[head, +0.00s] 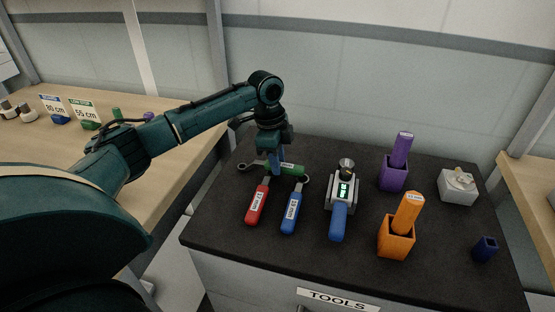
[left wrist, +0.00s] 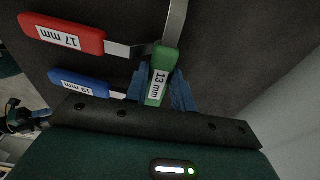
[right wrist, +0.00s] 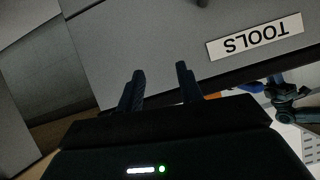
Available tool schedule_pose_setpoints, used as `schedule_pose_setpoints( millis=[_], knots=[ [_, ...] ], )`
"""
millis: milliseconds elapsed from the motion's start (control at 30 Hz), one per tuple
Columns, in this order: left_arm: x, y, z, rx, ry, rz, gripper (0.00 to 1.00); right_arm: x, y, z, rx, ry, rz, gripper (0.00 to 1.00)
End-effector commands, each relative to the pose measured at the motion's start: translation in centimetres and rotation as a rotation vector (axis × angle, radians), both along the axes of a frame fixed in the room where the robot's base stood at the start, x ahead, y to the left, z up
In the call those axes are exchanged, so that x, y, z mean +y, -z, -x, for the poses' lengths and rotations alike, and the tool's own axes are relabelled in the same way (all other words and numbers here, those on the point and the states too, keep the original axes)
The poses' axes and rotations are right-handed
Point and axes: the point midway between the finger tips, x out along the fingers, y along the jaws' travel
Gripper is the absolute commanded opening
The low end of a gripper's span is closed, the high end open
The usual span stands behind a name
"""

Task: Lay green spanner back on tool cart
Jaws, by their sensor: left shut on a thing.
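The green spanner (head: 291,170), labelled 13 mm, is at the back left of the dark-topped tool cart (head: 348,276). My left gripper (head: 277,166) reaches down over it and is shut on its green handle. In the left wrist view the handle (left wrist: 160,69) sits between the blue fingers (left wrist: 162,92). The spanner lies across the heads of the red and blue spanners; I cannot tell if it touches the cart top. My right gripper (right wrist: 161,88) is open and empty, in front of the cart's TOOLS label (right wrist: 255,37).
The red 17 mm spanner (head: 257,204) and blue 19 mm spanner (head: 292,211) lie just in front. A grey device with a blue handle (head: 339,222), a purple holder (head: 393,178) and an orange holder (head: 396,240) stand to the right. A wooden bench (head: 60,150) is at left.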

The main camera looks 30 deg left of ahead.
Motion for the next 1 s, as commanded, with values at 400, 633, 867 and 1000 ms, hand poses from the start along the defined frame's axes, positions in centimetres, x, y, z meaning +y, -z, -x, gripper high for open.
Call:
schedule_pose_setpoints(
  millis=[400,633,867,1000],
  knots=[
    [0.0,0.3,0.0,0.000,0.000,0.000,0.34,-0.1,-0.1,0.0,0.000,0.001,0.005,0.36],
    [0.2,-1.3,0.0,-0.003,0.000,0.000,0.34,-0.1,-0.1,0.0,0.001,0.002,0.002,0.36],
    [0.8,-6.2,0.1,-0.006,0.000,0.001,0.34,-0.1,-0.4,0.0,-0.001,0.001,0.008,0.36],
    [1.2,-8.9,0.3,-0.003,0.000,0.001,0.34,-0.1,-0.5,0.0,-0.001,0.000,0.012,0.36]
  ],
)
